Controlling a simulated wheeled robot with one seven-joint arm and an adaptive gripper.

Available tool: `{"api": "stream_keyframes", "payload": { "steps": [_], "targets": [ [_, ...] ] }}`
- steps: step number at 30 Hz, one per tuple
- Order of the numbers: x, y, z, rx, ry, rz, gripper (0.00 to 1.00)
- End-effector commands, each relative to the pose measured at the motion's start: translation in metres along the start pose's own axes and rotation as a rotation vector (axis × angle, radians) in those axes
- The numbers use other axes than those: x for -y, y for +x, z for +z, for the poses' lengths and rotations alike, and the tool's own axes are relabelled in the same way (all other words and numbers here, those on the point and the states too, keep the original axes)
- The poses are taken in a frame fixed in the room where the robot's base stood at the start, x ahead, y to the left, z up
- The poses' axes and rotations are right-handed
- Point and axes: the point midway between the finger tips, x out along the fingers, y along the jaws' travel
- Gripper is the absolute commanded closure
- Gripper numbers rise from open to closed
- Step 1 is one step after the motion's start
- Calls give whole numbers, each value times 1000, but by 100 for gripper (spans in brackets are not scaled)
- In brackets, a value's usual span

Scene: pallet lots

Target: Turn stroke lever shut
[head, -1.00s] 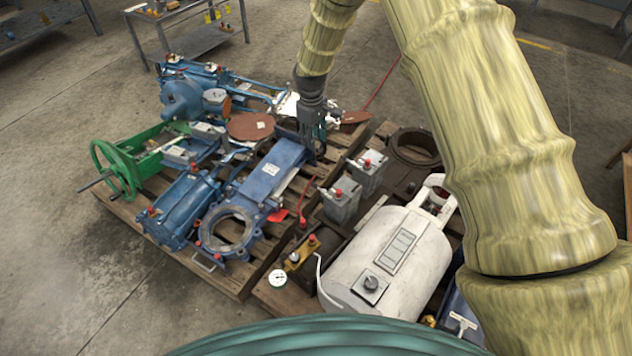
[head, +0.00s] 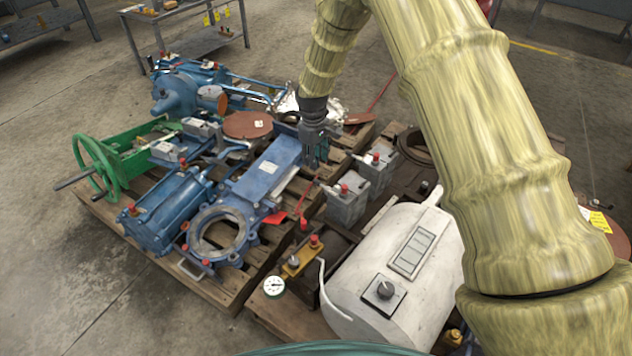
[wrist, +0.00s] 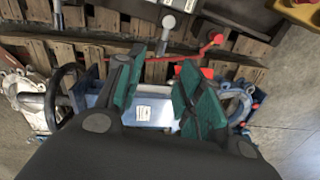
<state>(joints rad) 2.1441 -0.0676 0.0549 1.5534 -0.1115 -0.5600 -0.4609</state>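A thin red lever (head: 305,200) with a red knob stands at the pallet edge, right of the blue gate valve (head: 268,172). In the wrist view the red lever (wrist: 185,56) lies beyond my fingertips, its knob end to the right. I cannot tell for sure that this is the stroke lever. My gripper (head: 314,155) hangs above the right side of the valve's far end. In the wrist view my gripper (wrist: 155,85) has its green-padded fingers apart, with nothing held between them. The valve's blue body and white label show behind them.
A red tag (head: 275,218) lies beside the valve. Grey battery-like boxes (head: 347,197) and a white tank (head: 400,262) stand to the right. A blue cylinder (head: 165,212) and green handwheel (head: 97,167) are left. Bare floor (head: 60,280) lies at front left.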

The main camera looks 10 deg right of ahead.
Motion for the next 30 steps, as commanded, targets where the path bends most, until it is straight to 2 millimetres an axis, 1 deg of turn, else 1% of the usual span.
{"api": "stream_keyframes", "payload": {
  "steps": [9,15,21,25,30],
  "targets": [
    [2,51,0,3,-3,-1,63],
    [2,80,-1,2,-4,0,63],
    [2,97,-1,2,-4,-1,63],
    [2,101,-1,1,-4,0,63],
    [2,102,-1,1,-4,0,63]
  ]
}}
